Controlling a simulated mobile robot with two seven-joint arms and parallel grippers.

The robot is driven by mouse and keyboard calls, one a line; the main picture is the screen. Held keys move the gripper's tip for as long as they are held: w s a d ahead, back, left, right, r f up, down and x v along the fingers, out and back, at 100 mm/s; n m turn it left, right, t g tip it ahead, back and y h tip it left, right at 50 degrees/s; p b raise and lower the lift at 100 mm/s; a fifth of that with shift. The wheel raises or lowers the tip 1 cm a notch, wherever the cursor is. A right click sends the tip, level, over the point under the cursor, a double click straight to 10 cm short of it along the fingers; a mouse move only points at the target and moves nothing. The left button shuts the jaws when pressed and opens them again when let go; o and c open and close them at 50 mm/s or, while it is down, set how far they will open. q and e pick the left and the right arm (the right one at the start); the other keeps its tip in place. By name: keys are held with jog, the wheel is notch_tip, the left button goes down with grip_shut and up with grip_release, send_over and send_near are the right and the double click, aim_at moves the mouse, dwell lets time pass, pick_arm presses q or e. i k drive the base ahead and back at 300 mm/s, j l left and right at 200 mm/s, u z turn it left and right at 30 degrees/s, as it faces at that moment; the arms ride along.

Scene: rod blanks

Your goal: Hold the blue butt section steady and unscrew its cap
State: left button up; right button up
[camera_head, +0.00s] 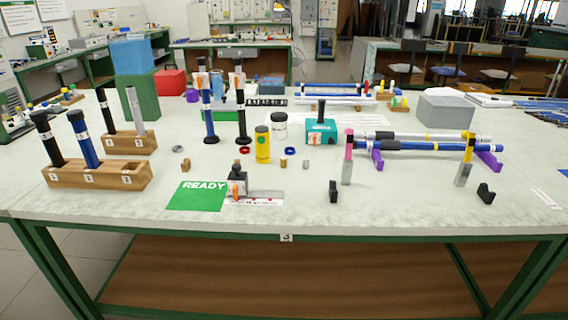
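A blue section with a black top (83,140) stands tilted in the middle of the front wooden rack (110,178) at the left. Another upright blue section (208,112) stands further back with a black foot, an orange mark and a black top. A long blue rod (425,147) with a black left part lies across purple rests (377,160) at the right. I cannot tell which of these is the blue butt section, or pick out its cap. Neither of my grippers shows.
A black section (46,138) shares the front rack. A second rack (128,143) stands behind. A green READY mat (196,196) and a small black-topped device (237,183) lie at the front. A yellow bottle (262,145) and teal block (321,132) stand mid-table.

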aim_at(80, 131)
jog(key=u, duration=1.25)
jog(key=i+j+z, duration=0.1)
jog(key=j, duration=0.25)
jog(key=i+j+z, duration=0.15)
jog(key=j, duration=0.25)
jog(key=i+l, duration=0.05)
jog(key=i, duration=0.05)
